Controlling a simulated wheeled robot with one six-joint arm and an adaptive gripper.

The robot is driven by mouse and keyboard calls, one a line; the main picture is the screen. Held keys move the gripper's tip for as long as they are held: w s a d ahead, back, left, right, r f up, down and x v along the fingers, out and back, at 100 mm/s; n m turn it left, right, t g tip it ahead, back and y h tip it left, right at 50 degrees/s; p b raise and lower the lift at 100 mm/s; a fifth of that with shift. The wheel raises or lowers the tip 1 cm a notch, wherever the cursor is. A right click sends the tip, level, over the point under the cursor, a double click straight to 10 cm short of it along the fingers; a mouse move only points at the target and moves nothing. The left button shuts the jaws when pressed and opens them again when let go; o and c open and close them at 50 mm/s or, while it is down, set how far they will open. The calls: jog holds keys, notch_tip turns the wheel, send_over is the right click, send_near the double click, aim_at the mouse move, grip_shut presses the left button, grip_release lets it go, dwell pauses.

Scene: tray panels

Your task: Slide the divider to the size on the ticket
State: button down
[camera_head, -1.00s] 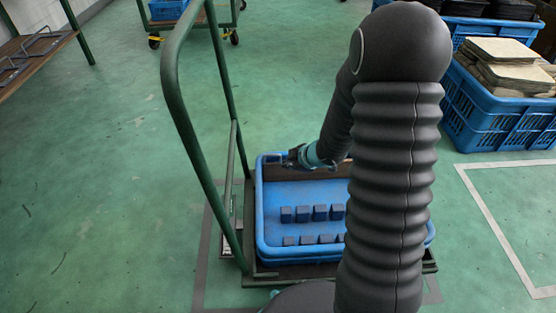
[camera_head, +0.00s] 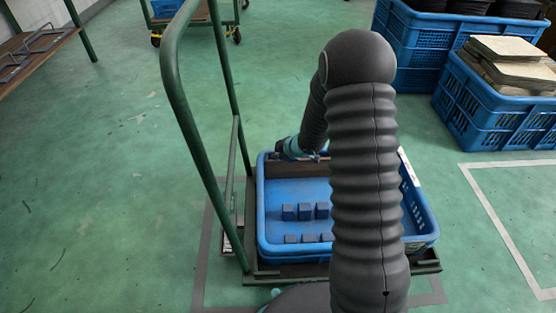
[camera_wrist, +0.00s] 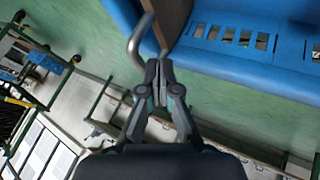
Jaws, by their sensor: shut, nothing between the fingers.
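The blue tray (camera_head: 262,215) sits on a cart. A brown panel, which looks like the divider (camera_head: 292,170), stands across its far end; my arm hides its right part. In the wrist view the divider (camera_wrist: 174,18) rises beside the tray's slotted wall (camera_wrist: 225,62), with a bent grey bar (camera_wrist: 136,38) at its end. My gripper (camera_wrist: 158,62) is shut and empty, its tips just below the divider's end and right of the bar; contact is unclear. In the head view my gripper (camera_head: 280,148) is at the tray's far left corner. No ticket is readable.
Several dark blue blocks (camera_head: 304,211) stand in the tray in rows. The cart's green handle frame (camera_head: 196,150) rises left of the tray. A blue crate with boards (camera_head: 490,105) stands at the right. The green floor at left is open.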

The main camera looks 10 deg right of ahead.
jog(key=shift+w, duration=0.15)
jog(key=shift+w+d+r+p, duration=0.15)
jog(key=shift+w+p, duration=0.9)
jog(key=shift+p, duration=0.25)
